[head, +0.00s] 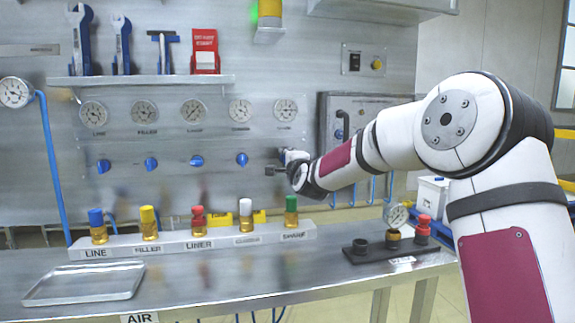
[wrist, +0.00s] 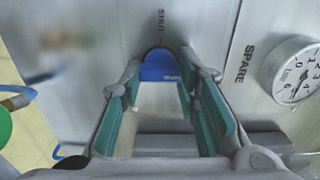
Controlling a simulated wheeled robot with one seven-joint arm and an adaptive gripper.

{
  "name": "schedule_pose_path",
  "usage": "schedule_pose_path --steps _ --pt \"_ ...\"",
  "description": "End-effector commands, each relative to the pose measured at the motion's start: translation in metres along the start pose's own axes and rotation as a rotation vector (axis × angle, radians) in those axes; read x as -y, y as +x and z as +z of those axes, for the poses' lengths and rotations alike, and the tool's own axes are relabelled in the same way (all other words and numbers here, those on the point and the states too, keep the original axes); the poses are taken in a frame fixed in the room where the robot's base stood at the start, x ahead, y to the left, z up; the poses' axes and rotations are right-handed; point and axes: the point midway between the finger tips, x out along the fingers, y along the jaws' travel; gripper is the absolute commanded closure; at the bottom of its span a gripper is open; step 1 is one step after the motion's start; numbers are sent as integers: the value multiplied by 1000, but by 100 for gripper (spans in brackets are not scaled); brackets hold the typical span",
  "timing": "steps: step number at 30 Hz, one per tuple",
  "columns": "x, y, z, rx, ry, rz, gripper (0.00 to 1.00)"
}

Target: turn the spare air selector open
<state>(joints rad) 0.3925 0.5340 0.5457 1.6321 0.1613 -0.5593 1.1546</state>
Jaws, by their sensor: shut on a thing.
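The spare air selector (wrist: 158,66) is a blue knob on the grey panel, seen in the wrist view between my fingertips. The word SHUT is printed just beyond it, and the label SPARE lies to its right. My gripper (wrist: 160,84) has its teal-padded fingers on either side of the knob and is shut on it. Which way the knob points is hard to tell. In the head view my gripper (head: 274,169) is at the panel, right of the other blue selectors (head: 197,160), and hides the spare one.
The spare gauge (wrist: 300,75) is beside the label. A dark block with fittings (head: 380,250) stands right. A tool shelf (head: 150,80) is above the gauges.

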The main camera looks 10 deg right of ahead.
Motion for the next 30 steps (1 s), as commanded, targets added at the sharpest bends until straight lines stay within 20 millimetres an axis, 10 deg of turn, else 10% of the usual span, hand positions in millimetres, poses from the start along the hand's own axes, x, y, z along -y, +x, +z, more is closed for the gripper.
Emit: schedule_pose_path --steps 16,17,19,30 --pt "-1 0 -1 -1 28 3 98" --pt "-1 0 -1 -1 28 3 68" --pt "-1 0 -1 -2 28 3 53" --pt "0 -2 0 -1 26 1 50"
